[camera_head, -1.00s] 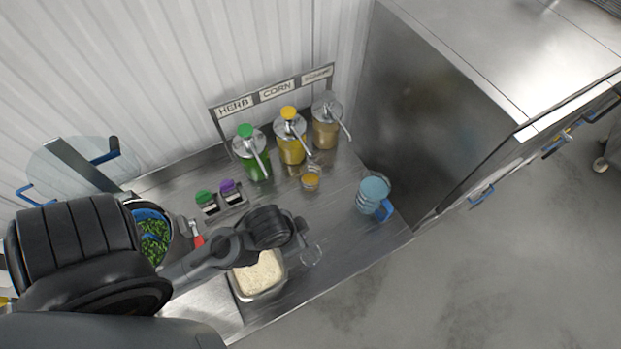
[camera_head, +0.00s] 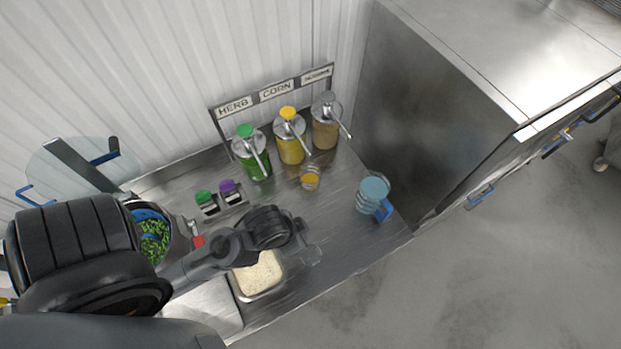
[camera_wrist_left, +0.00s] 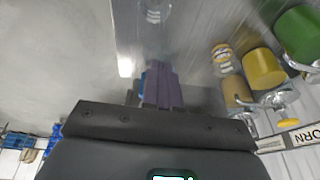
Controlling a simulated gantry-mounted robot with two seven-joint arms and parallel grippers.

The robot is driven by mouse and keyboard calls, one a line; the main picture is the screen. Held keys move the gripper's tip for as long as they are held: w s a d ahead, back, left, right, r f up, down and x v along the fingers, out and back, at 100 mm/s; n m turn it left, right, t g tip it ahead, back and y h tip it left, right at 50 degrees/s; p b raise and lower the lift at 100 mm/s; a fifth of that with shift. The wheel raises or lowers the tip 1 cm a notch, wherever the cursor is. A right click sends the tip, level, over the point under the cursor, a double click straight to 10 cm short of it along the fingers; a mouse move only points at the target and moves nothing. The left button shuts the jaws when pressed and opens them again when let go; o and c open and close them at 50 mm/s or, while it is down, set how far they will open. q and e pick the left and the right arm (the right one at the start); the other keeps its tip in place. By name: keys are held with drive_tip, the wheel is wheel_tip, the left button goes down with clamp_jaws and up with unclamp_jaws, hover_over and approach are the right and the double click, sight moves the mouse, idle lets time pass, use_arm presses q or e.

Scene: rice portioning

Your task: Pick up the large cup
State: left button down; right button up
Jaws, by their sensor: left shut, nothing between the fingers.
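A light-blue jug-like cup (camera_head: 374,188) with a blue handle stands farther right on the counter. A bit of blue shows beside the fingers. My right gripper is not in view.
A rice tray (camera_head: 282,284) sits below my left arm. Green, yellow and tan pump jars (camera_head: 291,150) line the back, with a small orange-filled jar (camera_head: 310,178) in front. A pot with green food (camera_head: 181,235) is at left. The counter's right end is fairly clear.

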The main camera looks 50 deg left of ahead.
use_arm(q)
unclamp_jaws()
idle(0.6)
drive_tip(key=shift+f, duration=0.1)
